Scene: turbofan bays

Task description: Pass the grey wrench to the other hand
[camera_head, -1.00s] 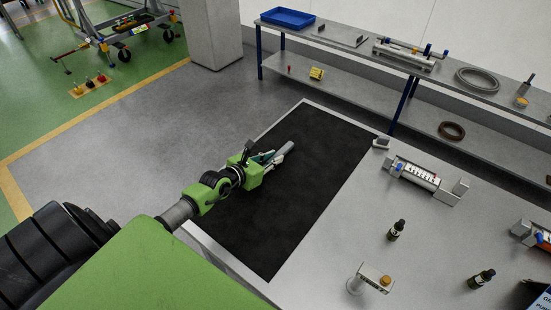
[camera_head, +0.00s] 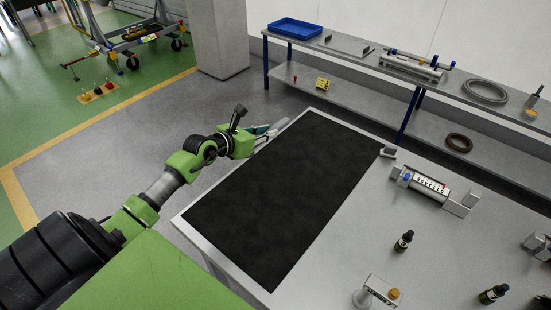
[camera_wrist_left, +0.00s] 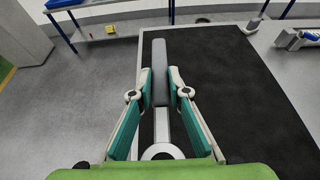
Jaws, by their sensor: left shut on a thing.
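The grey wrench (camera_wrist_left: 160,75) is between the teal-padded fingers of my left gripper (camera_wrist_left: 160,88) in the left wrist view. The fingers are shut on it. Its dark grey end points away from the wrist, and a round, ring-like end lies close to the palm. In the head view my left gripper (camera_head: 262,136) is over the far left edge of the table, beside the black mat (camera_head: 285,200). There the wrench is mostly hidden by the gripper. My right gripper is not in view.
The black mat is bare. On the table to its right are a clamp-like fixture (camera_head: 430,186), dark bottles (camera_head: 403,241) and a small stand (camera_head: 376,292). A shelf with a blue tray (camera_head: 294,28) and rings stands behind.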

